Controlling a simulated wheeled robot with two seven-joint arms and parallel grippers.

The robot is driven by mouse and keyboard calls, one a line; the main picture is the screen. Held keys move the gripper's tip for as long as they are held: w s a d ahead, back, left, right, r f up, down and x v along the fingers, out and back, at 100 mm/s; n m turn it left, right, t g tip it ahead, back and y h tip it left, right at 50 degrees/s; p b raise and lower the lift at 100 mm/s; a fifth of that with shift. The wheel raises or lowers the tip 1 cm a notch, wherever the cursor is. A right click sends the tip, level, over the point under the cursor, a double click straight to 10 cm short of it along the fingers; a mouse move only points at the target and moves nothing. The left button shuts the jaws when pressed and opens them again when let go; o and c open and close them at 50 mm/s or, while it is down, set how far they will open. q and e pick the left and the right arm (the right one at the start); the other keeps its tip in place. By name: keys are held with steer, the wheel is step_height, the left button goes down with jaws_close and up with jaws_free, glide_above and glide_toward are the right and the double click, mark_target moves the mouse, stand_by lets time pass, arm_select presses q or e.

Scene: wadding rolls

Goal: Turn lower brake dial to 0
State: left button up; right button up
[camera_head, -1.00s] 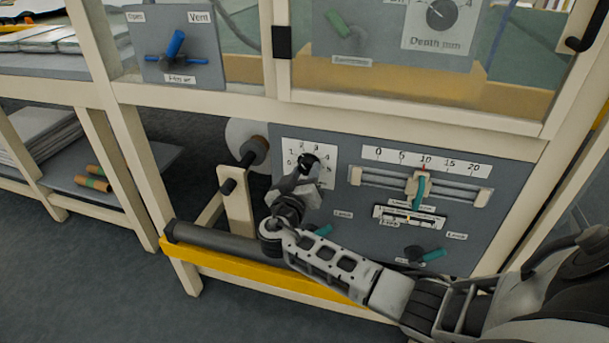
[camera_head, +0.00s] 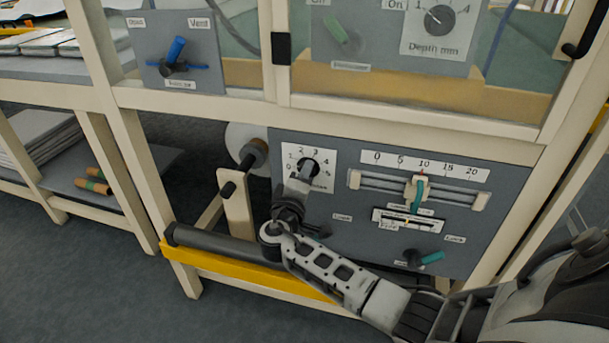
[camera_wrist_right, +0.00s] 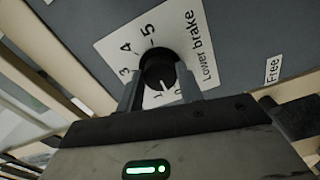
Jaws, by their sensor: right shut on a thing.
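The lower brake dial (camera_wrist_right: 156,68) is a black round knob on a white plate (camera_wrist_right: 118,48) numbered around its edge and labelled "Lower brake". In the right wrist view its white pointer line points down, between the 1 and the 0. The 2 is hidden there. My right gripper (camera_wrist_right: 160,88) is shut on the knob, one finger on each side. In the head view the right gripper (camera_head: 306,172) reaches the dial plate (camera_head: 327,158) from below and covers part of the dial. My left gripper is not in view.
To the right on the same grey panel (camera_head: 340,255) are a slider with a 0 to 20 scale (camera_head: 425,165) and a teal-handled lever (camera_head: 430,257). A roller with a crank (camera_head: 245,160) stands left of the panel. A yellow bar (camera_head: 230,272) runs below.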

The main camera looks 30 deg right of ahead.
steer(key=shift+n+p, duration=0.3)
steer(key=shift+n, duration=0.9)
steer(key=o, duration=1)
steer(key=shift+s+a, duration=0.1)
steer(key=shift+a, duration=0.05)
steer(key=v, duration=1.5)
steer(key=shift+s+a, duration=0.2)
steer(key=shift+s, duration=0.05)
